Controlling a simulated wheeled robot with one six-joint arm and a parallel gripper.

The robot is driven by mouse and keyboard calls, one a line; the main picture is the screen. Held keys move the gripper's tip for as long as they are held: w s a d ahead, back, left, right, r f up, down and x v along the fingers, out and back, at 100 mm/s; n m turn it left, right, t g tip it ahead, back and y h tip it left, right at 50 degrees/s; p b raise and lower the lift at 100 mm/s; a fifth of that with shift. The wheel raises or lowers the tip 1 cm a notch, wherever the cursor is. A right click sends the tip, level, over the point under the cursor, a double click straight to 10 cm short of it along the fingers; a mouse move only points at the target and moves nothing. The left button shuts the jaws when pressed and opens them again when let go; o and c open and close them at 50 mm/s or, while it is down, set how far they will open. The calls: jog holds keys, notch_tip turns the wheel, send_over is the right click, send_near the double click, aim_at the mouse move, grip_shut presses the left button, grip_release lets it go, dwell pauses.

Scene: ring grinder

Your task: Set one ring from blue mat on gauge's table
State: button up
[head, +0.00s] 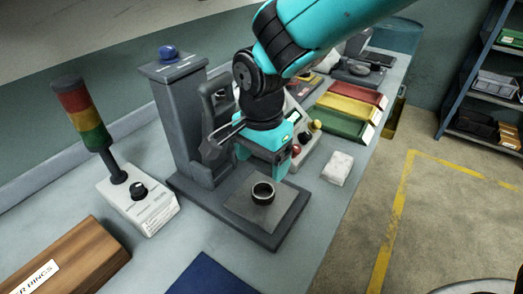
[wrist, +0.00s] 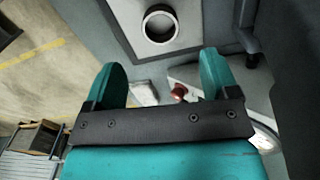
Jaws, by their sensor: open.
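A dark ring (head: 263,197) lies flat on the grey square table (head: 241,207) of the gauge (head: 178,115). The ring also shows at the top of the wrist view (wrist: 160,43), seen from above, with its hole open. My gripper (head: 270,163) is just above and behind the ring in the head view, apart from it. In the wrist view my gripper (wrist: 162,68) has its two fingers wide apart with nothing between them. The blue mat (head: 212,277) is cut off by the bottom edge; its visible part is bare.
A signal tower (head: 84,115) on a white control box (head: 138,203) stands left of the gauge. A brown wooden box (head: 70,262) is at front left. A whitish block (head: 337,168) and green (head: 340,125), yellow and red trays lie to the right. The bench's right front is clear.

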jog(key=s+d+r+n+y, duration=0.2)
jog(key=s+d+r+n, duration=0.3)
jog(key=s+n, duration=0.3)
jog(key=s+d+r+n+y, duration=0.2)
jog(key=s+d+r+n, duration=0.3)
jog(key=s+n, duration=0.3)
jog(key=shift+d, duration=0.85)
jog(key=shift+c, duration=0.4)
